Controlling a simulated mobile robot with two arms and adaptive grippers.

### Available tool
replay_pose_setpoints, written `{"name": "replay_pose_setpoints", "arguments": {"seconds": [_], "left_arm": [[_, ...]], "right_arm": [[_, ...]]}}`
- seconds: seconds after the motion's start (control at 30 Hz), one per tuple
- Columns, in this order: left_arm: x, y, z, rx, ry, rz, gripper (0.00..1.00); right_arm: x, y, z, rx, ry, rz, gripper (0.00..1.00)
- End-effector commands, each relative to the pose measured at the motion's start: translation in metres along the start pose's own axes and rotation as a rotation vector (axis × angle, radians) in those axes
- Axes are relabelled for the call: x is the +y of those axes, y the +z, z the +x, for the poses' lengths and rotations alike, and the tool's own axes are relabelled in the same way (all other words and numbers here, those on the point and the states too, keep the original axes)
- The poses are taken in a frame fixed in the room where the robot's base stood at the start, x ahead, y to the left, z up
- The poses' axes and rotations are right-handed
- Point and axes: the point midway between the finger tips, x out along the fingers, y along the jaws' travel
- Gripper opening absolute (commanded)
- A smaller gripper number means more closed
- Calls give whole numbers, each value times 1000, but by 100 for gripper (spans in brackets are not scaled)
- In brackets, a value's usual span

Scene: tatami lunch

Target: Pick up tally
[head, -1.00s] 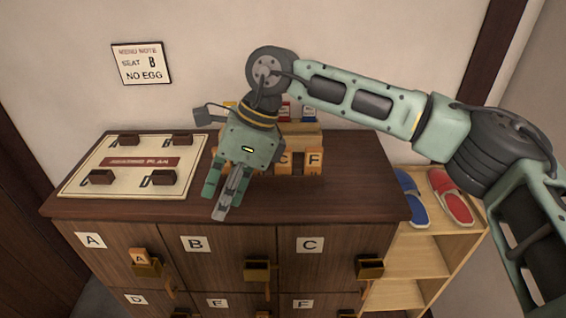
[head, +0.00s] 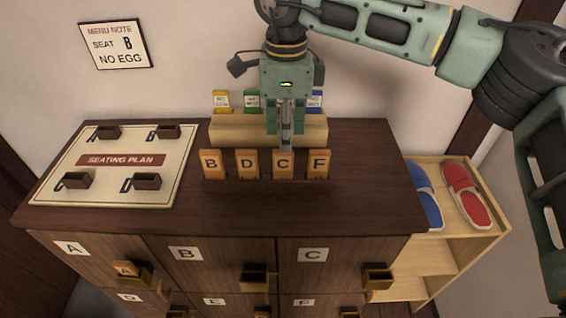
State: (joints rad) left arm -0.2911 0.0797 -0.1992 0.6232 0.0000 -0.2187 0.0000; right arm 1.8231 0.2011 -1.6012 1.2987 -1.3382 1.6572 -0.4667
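Four orange wooden tallies stand in a dark rack (head: 265,186) on the cabinet top: tally B (head: 210,163), tally D (head: 247,163), tally C (head: 283,166) and tally F (head: 319,164). My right gripper (head: 286,145) points down just above tally C, its grey tip overlapping that tally's top edge in the picture. I cannot tell whether it touches, or how far its fingers are apart. Tally A (head: 125,268) sits in the holder on door A. My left gripper is not in view.
A light wooden block (head: 232,128) with coloured cards stands behind the rack. A seating plan board (head: 125,190) with small dark holders lies at left. A shelf (head: 480,245) with blue and red slippers stands at right. A menu note (head: 116,45) hangs on the wall.

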Motion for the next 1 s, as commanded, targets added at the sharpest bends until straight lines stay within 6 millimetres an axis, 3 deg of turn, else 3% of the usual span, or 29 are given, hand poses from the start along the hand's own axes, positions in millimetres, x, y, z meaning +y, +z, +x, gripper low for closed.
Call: {"name": "replay_pose_setpoints", "arguments": {"seconds": [0.1, 0.23, 0.4, 0.63, 1.0], "left_arm": [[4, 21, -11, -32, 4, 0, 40], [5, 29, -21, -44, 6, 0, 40], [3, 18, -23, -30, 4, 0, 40], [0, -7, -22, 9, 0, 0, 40], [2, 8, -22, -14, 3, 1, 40]], "right_arm": [[2, 2, 12, 2, 2, -2, 33], [4, 5, 33, 1, 3, -1, 33], [4, 5, 50, 0, 1, 1, 33], [4, 5, 53, -1, 0, 1, 33], [3, 5, 52, -1, 0, 1, 1]]}}
